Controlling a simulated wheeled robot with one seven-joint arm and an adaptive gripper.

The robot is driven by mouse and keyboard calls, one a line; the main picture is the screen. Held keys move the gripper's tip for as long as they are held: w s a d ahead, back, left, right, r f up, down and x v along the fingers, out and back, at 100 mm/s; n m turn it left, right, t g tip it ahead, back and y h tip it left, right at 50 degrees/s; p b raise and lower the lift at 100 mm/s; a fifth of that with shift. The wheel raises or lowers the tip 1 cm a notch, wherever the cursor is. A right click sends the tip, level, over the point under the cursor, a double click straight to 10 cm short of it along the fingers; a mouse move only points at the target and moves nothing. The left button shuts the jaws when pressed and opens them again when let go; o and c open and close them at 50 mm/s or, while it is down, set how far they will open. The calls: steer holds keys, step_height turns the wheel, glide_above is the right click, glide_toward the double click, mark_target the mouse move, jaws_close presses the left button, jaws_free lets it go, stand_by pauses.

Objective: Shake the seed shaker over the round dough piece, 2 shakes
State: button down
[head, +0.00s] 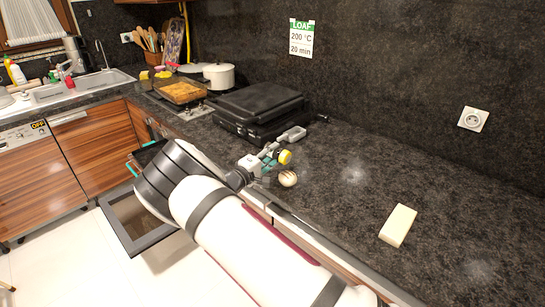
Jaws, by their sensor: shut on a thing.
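The round dough piece (288,179), pale with darker marks on top, sits on the dark counter near its front edge. My gripper (274,158) is just above and to the left of it, shut on the seed shaker (285,157). I cannot tell the exact height of the shaker over the dough.
A black closed appliance (260,106) stands behind my gripper. A pale block (398,225) lies to the right on the counter (345,205), with free room between. At left are a tray of bread (180,92), a white pot (219,76) and an open oven door (145,230).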

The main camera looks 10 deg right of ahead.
steer(key=shift+s+d+r+m+p, duration=0.15)
steer(key=shift+r+m+p, duration=0.5)
steer(key=shift+m, duration=0.85)
steer(key=shift+p, duration=0.3)
steer(key=shift+r, duration=0.1)
